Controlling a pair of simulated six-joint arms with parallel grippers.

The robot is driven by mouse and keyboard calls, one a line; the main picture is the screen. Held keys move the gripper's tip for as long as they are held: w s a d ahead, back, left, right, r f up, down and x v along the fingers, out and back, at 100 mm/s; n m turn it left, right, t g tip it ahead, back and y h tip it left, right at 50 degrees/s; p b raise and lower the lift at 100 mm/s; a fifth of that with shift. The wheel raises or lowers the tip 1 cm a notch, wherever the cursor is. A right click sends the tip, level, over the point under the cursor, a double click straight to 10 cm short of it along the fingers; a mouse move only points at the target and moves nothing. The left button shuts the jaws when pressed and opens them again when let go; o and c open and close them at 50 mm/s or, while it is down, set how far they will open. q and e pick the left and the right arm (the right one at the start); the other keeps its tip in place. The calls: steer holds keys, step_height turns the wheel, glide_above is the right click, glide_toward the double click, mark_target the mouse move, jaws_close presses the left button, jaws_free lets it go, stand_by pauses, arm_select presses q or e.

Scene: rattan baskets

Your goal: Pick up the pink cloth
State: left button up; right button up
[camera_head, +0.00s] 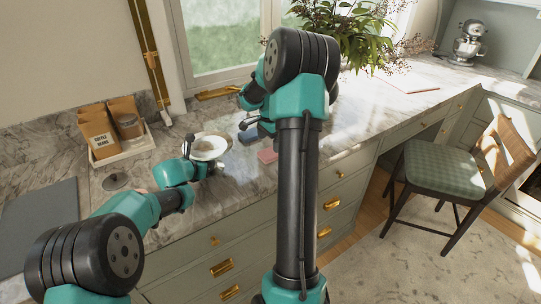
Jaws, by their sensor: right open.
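The pink cloth (267,155) lies flat on the marble counter near its front edge, just left of my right arm's upright link. A blue cloth (248,136) lies just behind it and to its left. My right gripper (249,124) is open above the counter, behind the pink cloth and close to the blue cloth, apart from the pink one. My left gripper (213,167) is at the front of a white plate (222,137), left of the pink cloth. Its fingers are too small to read.
A white tray (124,154) with coffee bags and a jar stands at the left. A round dark lid (115,181) and a grey mat (38,215) lie near it. A leafy plant (365,45) stands behind my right arm. The counter to the right is largely clear.

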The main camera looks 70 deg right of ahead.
steer(key=shift+f, duration=0.1)
steer(key=shift+s+f, duration=0.1)
steer(key=shift+f, duration=2.45)
steer(key=shift+c, duration=0.3)
steer(key=c, duration=1)
step_height(320, 180, up, 10)
steer(key=shift+r, duration=0.1)
